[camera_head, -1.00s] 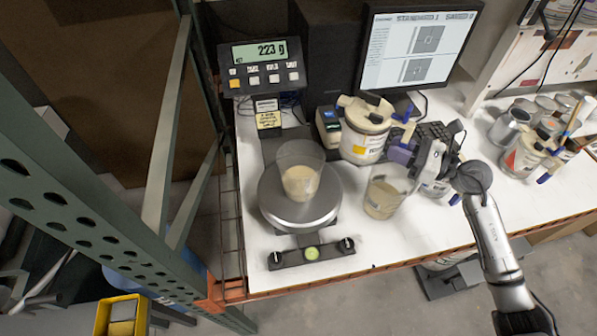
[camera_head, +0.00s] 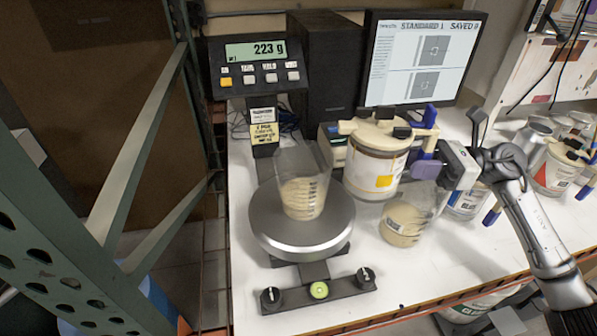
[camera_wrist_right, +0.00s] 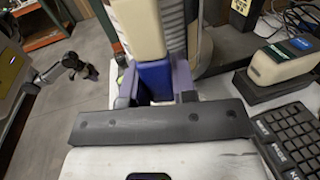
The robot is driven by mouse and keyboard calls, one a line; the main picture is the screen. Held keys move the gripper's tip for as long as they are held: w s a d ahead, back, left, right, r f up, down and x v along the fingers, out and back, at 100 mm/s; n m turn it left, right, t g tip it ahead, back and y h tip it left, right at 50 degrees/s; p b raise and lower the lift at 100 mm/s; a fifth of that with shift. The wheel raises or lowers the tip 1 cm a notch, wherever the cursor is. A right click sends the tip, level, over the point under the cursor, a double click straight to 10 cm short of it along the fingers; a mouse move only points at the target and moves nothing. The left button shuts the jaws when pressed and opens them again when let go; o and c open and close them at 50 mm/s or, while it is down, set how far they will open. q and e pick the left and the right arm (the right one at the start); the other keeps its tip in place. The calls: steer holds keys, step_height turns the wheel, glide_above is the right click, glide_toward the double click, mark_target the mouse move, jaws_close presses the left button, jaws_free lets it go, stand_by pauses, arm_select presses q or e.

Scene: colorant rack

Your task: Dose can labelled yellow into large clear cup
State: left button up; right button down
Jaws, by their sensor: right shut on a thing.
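The can with a yellow square label (camera_head: 372,172) is white with a tan lid. It appears raised above the table, just right of the scale. My right gripper (camera_head: 424,160) is shut on the can's blue-and-tan handle; the handle (camera_wrist_right: 152,70) also shows between the purple fingers in the right wrist view. A tall clear cup (camera_head: 303,190) with beige content stands on the round scale pan (camera_head: 300,242). Another clear cup (camera_head: 402,226) with beige content stands on the table below the can.
The scale display (camera_head: 255,52) reads 223 g. A monitor (camera_head: 420,60) stands behind the can. More cans (camera_head: 555,168) stand at the right. A green rack post (camera_head: 130,170) rises at the left. White table is free in front of the second cup.

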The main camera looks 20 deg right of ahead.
mark_target(435, 109)
steer(key=shift+s+r+g, duration=0.1)
steer(key=shift+s+g, duration=0.05)
steer(key=shift+g, duration=0.15)
steer(key=r+h+p, duration=0.1)
steer(key=r+p, duration=0.2)
steer(key=p, duration=0.2)
steer(key=a+r+g+h+p, duration=0.1)
steer(key=r+p, duration=0.2)
steer(key=p, duration=0.3)
steer(key=w+a+r+h+p, duration=0.1)
steer(key=r+h+p, duration=0.1)
steer(key=r+p, duration=0.2)
steer(key=shift+p, duration=1.1)
steer(key=shift+a+f+b, duration=0.15)
steer(key=shift+f+b, duration=0.2)
steer(key=shift+f, duration=0.1)
steer(key=shift+s+r+p, duration=0.15)
steer(key=shift+r+p, duration=0.1)
steer(key=shift+p, duration=0.1)
steer(key=shift+a+r+g+h+p, duration=0.1)
steer(key=shift+r+g+h+p, duration=0.25)
steer(key=shift+p, duration=0.3)
steer(key=shift+r, duration=0.1)
steer(key=shift+w+a+r+p, duration=0.2)
steer(key=shift+r+p, duration=0.15)
steer(key=shift+p, duration=0.3)
